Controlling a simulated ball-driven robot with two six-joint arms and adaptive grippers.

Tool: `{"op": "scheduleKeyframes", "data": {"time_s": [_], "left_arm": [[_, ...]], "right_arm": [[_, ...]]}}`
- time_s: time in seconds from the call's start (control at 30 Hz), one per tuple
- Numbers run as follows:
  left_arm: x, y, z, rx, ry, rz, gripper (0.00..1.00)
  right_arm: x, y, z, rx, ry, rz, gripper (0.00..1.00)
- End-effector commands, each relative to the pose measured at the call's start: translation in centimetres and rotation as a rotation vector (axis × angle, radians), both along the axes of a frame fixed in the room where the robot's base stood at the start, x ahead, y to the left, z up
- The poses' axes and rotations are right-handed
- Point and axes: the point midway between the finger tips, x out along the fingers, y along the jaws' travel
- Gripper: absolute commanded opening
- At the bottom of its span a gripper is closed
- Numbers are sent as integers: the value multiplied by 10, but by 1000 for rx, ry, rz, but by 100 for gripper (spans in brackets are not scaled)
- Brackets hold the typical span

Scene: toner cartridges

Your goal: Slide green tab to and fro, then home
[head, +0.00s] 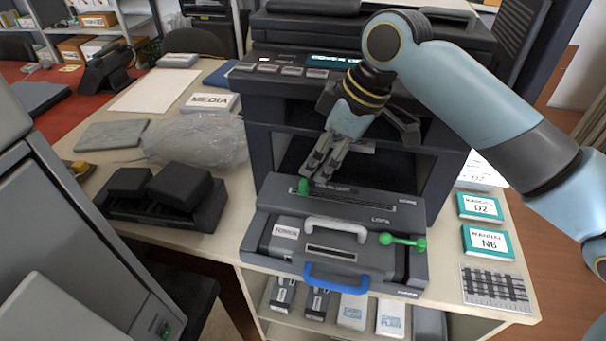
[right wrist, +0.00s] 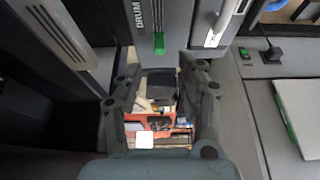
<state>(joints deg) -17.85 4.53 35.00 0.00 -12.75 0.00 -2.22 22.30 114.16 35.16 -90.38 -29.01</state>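The green tab (head: 304,187) stands at the left end of a long slot on the dark grey cartridge unit (head: 270,229). The word HOME is printed near the slot's right end. My right gripper (head: 322,166) points down just behind and to the right of the tab. In the right wrist view its two fingers (right wrist: 162,85) are spread, with nothing between them. The tab (right wrist: 158,43) shows there above the finger gap, beside the word DRUM. I cannot tell whether a finger touches it. My left gripper is not in view.
The unit also carries a grey handle (head: 336,226), a green lever (head: 403,241) and a blue handle (head: 336,279). The printer (head: 258,150) stands open right behind it. Teal boxes (head: 488,243) stand at the right; a black device (head: 160,205) and plastic bag (head: 200,140) at the left.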

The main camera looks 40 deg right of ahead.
Motion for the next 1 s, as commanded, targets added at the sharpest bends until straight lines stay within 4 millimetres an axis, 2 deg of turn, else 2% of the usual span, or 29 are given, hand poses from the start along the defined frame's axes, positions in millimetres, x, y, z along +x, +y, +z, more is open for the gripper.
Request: {"op": "scheduleKeyframes", "data": {"time_s": [0.17, 0.33, 0.47, 0.7, 0.77, 1.0], "left_arm": [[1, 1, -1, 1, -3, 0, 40], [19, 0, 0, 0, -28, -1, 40], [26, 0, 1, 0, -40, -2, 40], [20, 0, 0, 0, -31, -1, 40], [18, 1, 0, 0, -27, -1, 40], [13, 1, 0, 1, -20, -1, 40]], "right_arm": [[11, 10, -33, 4, 1, -2, 38], [17, 15, -53, 2, 1, -2, 38], [19, 16, -60, 0, 0, 0, 38], [19, 16, -61, -1, -1, 0, 38], [19, 16, -60, -1, -1, 0, 33], [19, 16, -60, 0, 0, -1, 2]]}}
